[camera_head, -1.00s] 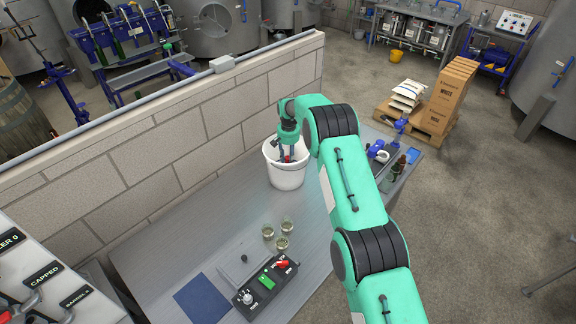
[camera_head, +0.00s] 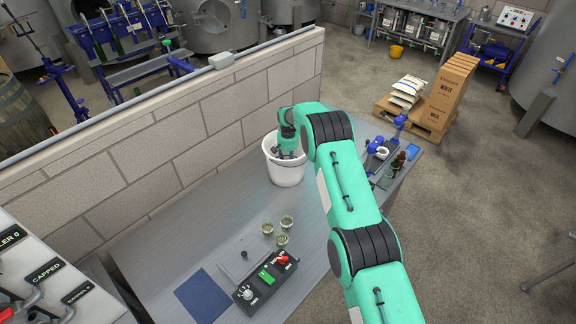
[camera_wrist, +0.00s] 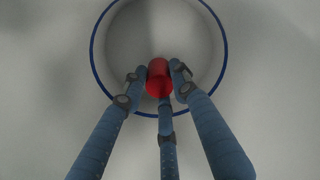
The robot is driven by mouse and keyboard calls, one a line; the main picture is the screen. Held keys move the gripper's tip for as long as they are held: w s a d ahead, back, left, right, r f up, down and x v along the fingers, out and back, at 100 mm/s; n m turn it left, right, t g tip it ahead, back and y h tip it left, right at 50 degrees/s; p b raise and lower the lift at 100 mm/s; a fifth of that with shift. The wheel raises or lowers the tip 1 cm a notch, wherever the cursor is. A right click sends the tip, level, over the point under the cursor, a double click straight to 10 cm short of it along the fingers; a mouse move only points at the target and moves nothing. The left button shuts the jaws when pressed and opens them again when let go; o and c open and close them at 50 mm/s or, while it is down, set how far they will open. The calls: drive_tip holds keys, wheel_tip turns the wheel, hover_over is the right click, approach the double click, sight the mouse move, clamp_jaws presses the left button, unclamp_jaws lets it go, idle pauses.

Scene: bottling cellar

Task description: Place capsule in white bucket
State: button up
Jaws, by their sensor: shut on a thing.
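The white bucket (camera_head: 284,172) stands on the grey worktop beside the block wall. My gripper (camera_head: 287,152) points down into the bucket's mouth, and its fingertips are hidden by the bucket wall in the head view. In the wrist view my gripper (camera_wrist: 159,80) has its blue-grey fingers closed around the red capsule (camera_wrist: 159,76). The capsule is held at the fingertips, with the pale bucket interior (camera_wrist: 125,45) around and below it. I cannot tell whether the capsule touches the bottom.
Several small glasses (camera_head: 283,240) stand on the worktop (camera_head: 225,185) in front of the bucket. A control box (camera_head: 268,278) and a blue mat (camera_head: 205,296) lie nearer. Bottles and a blue device (camera_head: 378,150) stand to the right. The block wall (camera_head: 200,130) runs close behind the bucket.

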drive_tip(key=shift+f, duration=0.5)
drive_tip(key=shift+f, duration=0.15)
drive_tip(key=o, duration=0.6)
drive_tip(key=shift+o, duration=0.2)
wheel_tip(320, 180, up, 12)
drive_tip(key=shift+r+b, duration=0.2)
drive_tip(key=shift+b, duration=0.15)
idle(0.8)
